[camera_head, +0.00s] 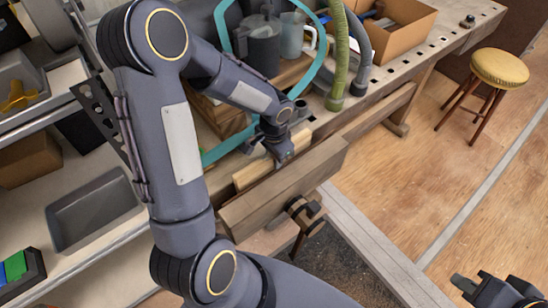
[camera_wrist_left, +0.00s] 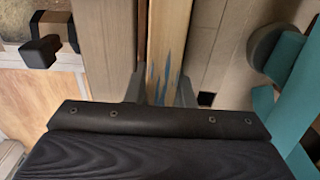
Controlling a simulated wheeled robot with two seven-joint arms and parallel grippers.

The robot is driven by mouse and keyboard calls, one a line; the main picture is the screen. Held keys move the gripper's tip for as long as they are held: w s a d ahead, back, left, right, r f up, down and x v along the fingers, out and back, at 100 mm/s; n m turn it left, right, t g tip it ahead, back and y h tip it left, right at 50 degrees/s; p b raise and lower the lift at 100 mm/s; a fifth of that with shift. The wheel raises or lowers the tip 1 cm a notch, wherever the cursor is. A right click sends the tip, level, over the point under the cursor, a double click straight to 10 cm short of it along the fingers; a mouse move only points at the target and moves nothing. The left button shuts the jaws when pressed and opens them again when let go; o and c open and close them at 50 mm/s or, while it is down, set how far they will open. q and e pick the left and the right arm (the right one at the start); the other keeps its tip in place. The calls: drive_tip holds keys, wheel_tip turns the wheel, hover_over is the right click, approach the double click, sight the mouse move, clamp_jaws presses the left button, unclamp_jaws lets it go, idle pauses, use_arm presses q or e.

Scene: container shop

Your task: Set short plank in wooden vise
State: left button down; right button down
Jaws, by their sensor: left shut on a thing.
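The short plank (camera_wrist_left: 168,40) is pale wood with blue marks at its near end. In the head view the plank (camera_head: 253,173) lies along the gap between the wooden vise's thick outer jaw (camera_head: 285,187) and the bench edge. The vise jaw (camera_wrist_left: 103,45) runs beside it in the left wrist view, with a narrow dark gap between them. My left gripper (camera_head: 281,155) is shut on the plank, one finger on each side of it. How deep the plank sits is hidden. My right gripper (camera_head: 492,290) appears open and empty at the bottom right, far from the vise.
The vise handle (camera_head: 304,213) sticks out in front of the jaw. A teal hoop (camera_head: 222,150), jugs (camera_head: 264,48), a green hose (camera_head: 338,60) and a cardboard box (camera_head: 400,28) crowd the bench. A yellow stool (camera_head: 499,68) stands on open floor at the right.

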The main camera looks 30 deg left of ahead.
use_arm(q)
drive_tip(key=shift+s+a+f+b, duration=0.1)
drive_tip(key=shift+s+f+b, duration=0.25)
drive_tip(key=shift+f, duration=0.3)
drive_tip(key=shift+s+f+b, duration=0.2)
drive_tip(key=shift+s+f, duration=0.1)
drive_tip(key=shift+f, duration=0.3)
drive_tip(key=c, duration=1.3)
unclamp_jaws()
drive_tip(key=shift+o, duration=0.3)
drive_tip(key=shift+w+a+r+p, duration=0.1)
drive_tip(key=shift+w+r+p, duration=0.15)
drive_tip(key=shift+r+p, duration=0.35)
drive_tip(key=shift+w+d+r+p, duration=0.1)
drive_tip(key=shift+w+r+p, duration=0.1)
drive_tip(key=shift+r+p, duration=0.35)
drive_tip(key=shift+w+a+r+p, duration=0.1)
drive_tip(key=shift+w+r+p, duration=0.15)
drive_tip(key=shift+r+p, duration=0.35)
drive_tip(key=shift+o, duration=0.4)
drive_tip(key=shift+s+r+p, duration=0.2)
drive_tip(key=shift+r+p, duration=0.25)
drive_tip(key=shift+r, duration=0.45)
drive_tip(key=shift+w+r+p, duration=0.1)
drive_tip(key=shift+r+p, duration=0.6)
drive_tip(key=shift+r, duration=0.35)
